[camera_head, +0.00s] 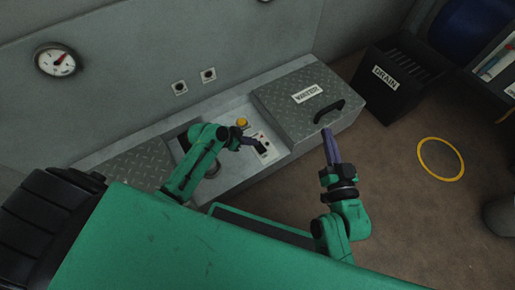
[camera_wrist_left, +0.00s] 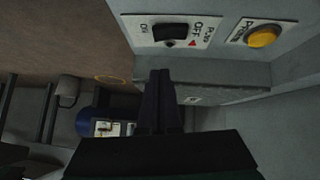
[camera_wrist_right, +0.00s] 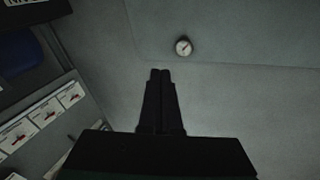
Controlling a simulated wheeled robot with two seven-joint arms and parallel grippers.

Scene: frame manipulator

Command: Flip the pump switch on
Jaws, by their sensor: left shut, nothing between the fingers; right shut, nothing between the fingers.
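My right gripper (camera_head: 328,132) is shut and empty, in front of the ledge by the hatch handle.
A yellow button (camera_wrist_left: 263,37) sits beside the switch plate. A black DRAIN bin (camera_head: 378,97) stands right. A yellow ring (camera_head: 422,160) lies on open floor. A gauge (camera_wrist_right: 183,47) is on the wall.

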